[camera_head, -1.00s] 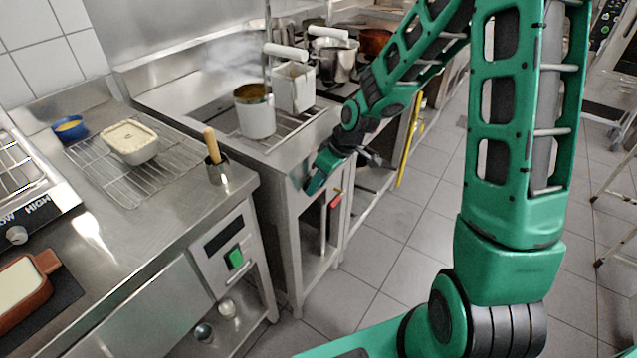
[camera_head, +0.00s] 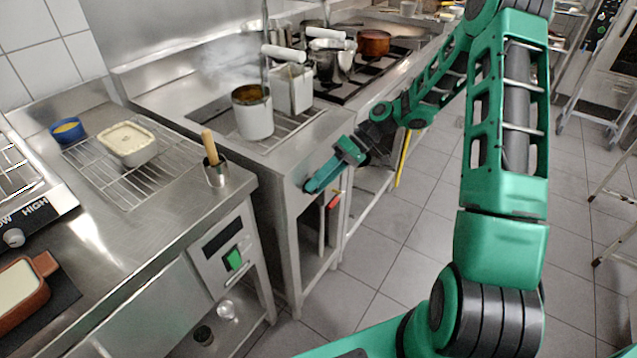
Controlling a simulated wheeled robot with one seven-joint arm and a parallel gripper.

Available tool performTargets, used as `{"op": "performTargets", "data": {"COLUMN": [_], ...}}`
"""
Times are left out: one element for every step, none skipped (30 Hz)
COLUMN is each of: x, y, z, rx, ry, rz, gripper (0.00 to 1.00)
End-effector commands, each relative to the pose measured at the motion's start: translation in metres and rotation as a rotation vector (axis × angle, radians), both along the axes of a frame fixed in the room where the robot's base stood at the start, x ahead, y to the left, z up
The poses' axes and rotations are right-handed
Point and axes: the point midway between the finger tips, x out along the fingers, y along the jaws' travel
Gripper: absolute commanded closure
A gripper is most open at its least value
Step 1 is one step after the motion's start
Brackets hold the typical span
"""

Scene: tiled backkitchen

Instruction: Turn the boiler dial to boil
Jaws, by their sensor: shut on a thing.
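The boiler is the steel unit (camera_head: 283,225) with a steaming well on top and an open cabinet below. My gripper (camera_head: 311,187) is at the upper front panel of the boiler, reaching in from the right and shut at the panel. The dial is hidden behind my green fingers, so its setting cannot be read. The fingers lie slanted, their tips at the lower left, touching or nearly touching the panel.
A white pot (camera_head: 254,118) and a white-handled basket (camera_head: 291,88) stand in the boiler top. A red-handled tool (camera_head: 335,200) hangs just below my gripper. A counter (camera_head: 150,215) with a cooling rack is at left.

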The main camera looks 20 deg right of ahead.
Motion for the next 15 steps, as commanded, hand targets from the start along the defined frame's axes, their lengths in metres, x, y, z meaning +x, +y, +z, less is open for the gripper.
{"op": "performTargets", "data": {"x": [0.0045,0.0048,0.0047,0.0051,0.0053,0.0052,0.0054,0.0058,0.0055,0.0056,0.0059,0.0061,0.0062,0.0062,0.0061], "y": [-0.0071,-0.0073,-0.0075,-0.0076,-0.0078,-0.0079,-0.008,-0.0083,-0.0083,-0.0084,-0.0086,-0.0085,-0.0085,-0.0085,-0.0086], "z": [-0.004,-0.004,-0.0049,-0.0049,-0.0054,-0.0055,-0.006,-0.0063,-0.0066,-0.0067,-0.0068,-0.0072,-0.0073,-0.0074,-0.0077], "rx": [0.022,0.041,0.062,0.079,0.094,0.113,0.126,0.138,0.154,0.164,0.174,0.187,0.194,0.201,0.209], "ry": [0.02,0.031,0.049,0.059,0.071,0.084,0.095,0.103,0.115,0.123,0.13,0.139,0.145,0.15,0.156], "rz": [-0.015,-0.016,-0.015,-0.015,-0.017,-0.015,-0.016,-0.016,-0.016,-0.016,-0.015,-0.017,-0.017,-0.017,-0.016], "gripper": [0.9,0.9,0.9,0.9,0.9,0.9,0.9,0.9,0.9,0.9,0.9,0.9,0.9,0.9,0.9]}}
